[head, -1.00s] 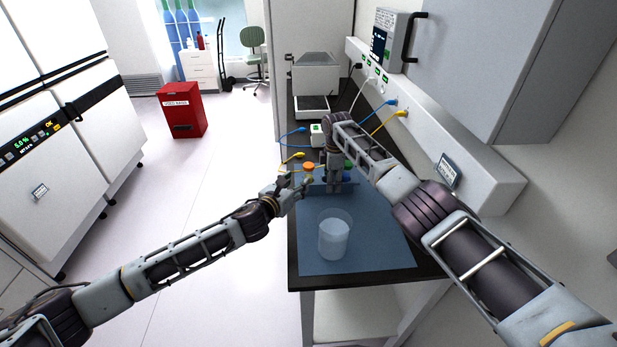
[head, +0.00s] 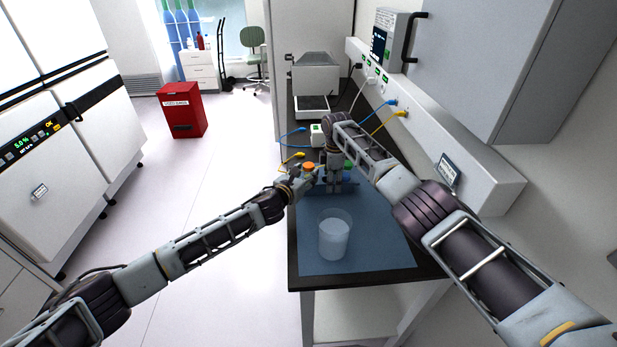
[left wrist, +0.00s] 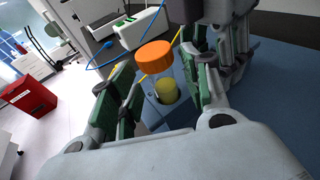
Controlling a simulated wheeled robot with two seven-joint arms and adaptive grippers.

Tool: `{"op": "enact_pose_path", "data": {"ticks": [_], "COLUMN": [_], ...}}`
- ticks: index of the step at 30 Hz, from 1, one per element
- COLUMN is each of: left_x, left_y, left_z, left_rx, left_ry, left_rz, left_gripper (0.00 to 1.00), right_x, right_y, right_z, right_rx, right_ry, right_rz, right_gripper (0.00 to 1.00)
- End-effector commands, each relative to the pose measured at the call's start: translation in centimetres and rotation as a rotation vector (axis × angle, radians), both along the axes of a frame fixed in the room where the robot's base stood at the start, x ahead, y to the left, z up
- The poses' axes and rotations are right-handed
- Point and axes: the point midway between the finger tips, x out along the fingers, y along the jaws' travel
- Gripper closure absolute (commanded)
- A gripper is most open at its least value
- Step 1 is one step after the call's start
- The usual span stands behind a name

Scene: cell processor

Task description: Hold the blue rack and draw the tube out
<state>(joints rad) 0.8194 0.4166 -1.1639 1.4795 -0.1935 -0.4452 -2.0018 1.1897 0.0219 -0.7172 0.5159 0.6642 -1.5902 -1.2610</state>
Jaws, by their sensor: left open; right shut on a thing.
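The tube's orange cap (head: 308,166) shows above the blue rack (head: 318,187) in the head view. In the left wrist view the orange cap (left wrist: 154,57) is between the fingers of my open left gripper (left wrist: 157,70), with a gap on either side. A yellow round shape (left wrist: 167,90) shows below the cap, at the blue rack (left wrist: 154,112); I cannot tell if it belongs to the same tube. My left gripper (head: 303,173) reaches in from the left. My right gripper (head: 334,187) points down and is shut on the rack, hiding part of it.
A clear beaker (head: 333,240) stands on the blue mat (head: 375,255) in front of the rack. A green cap (head: 348,165) shows right of my right gripper. A white box (head: 317,136) with cables sits behind. The mat's front is otherwise clear.

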Motion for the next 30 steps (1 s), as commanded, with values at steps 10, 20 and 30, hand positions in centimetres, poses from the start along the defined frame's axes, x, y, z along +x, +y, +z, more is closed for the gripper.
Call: {"op": "enact_pose_path", "data": {"ticks": [10,20,30], "left_x": [1.3,1.4,1.4], "left_y": [-0.7,-0.8,-0.8], "left_z": [-0.4,-0.4,-0.4], "left_rx": [0.002,0.001,0.001], "left_ry": [-0.001,0.0,0.0], "left_rz": [0.0,0.0,0.0], "left_gripper": [0.53,0.53,0.96], "right_x": [0.0,0.0,0.0], "right_y": [0.0,0.0,0.0], "right_z": [0.0,0.0,0.0], "right_rx": [0.0,0.0,0.0], "right_ry": [-0.001,-0.001,-0.001], "right_rz": [0.0,0.0,0.0], "right_gripper": [1.0,1.0,1.0]}}
